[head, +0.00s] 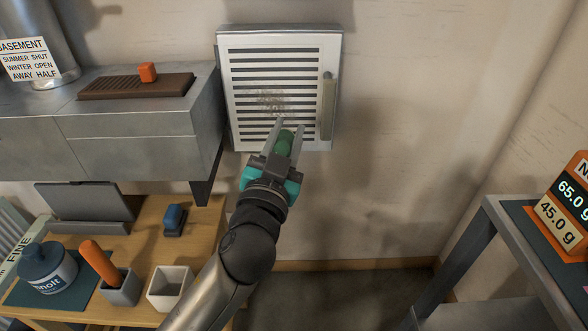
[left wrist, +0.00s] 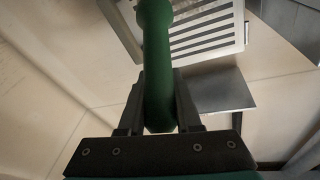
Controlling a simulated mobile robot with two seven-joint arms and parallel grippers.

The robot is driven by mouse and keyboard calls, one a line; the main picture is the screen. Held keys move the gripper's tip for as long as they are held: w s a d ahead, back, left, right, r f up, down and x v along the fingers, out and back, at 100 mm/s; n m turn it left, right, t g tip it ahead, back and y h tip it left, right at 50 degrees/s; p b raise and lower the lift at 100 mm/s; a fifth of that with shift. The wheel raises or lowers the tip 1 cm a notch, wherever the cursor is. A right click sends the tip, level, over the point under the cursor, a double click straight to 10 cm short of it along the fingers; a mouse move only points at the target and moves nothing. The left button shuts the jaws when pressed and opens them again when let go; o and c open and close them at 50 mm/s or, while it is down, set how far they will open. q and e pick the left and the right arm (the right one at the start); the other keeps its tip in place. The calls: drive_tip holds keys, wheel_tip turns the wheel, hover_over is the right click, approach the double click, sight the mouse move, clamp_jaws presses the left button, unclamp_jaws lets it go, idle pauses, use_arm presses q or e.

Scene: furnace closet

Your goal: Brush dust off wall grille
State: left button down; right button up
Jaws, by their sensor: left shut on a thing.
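The wall grille (head: 250,84) is a white slatted panel in a grey frame on the back wall. A patch of grey-brown dust (head: 268,102) lies across its lower middle slats. My left gripper (head: 288,131) is in front of the grille's lower part, just below the dust. It is shut on a green handle (head: 284,144), which also shows upright between the fingers in the left wrist view (left wrist: 156,60). The handle's far end and any bristles are hidden. Whether it touches the grille, I cannot tell. The grille also shows in the left wrist view (left wrist: 207,42). My right gripper is out of view.
A beige vertical bar (head: 328,108) stands at the grille's right side. Below, a wooden table (head: 150,250) holds several containers. A grey stand (head: 480,235) is at right.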

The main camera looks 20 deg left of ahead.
sight(290, 139)
use_arm(q)
drive_tip(key=shift+m+t+h, duration=0.3)
drive_tip(key=shift+m+t, duration=0.1)
drive_tip(key=shift+m, duration=0.1)
drive_tip(key=w+f+b, duration=0.1)
drive_tip(key=w, duration=0.1)
drive_tip(key=w+f+b, duration=0.1)
drive_tip(key=w, duration=0.3)
drive_tip(key=shift+w+a+f+b, duration=0.25)
drive_tip(key=shift+a+f+b, duration=0.05)
drive_tip(key=shift+f+b, duration=0.1)
drive_tip(key=shift+w+a, duration=0.15)
drive_tip(key=shift+w, duration=0.45)
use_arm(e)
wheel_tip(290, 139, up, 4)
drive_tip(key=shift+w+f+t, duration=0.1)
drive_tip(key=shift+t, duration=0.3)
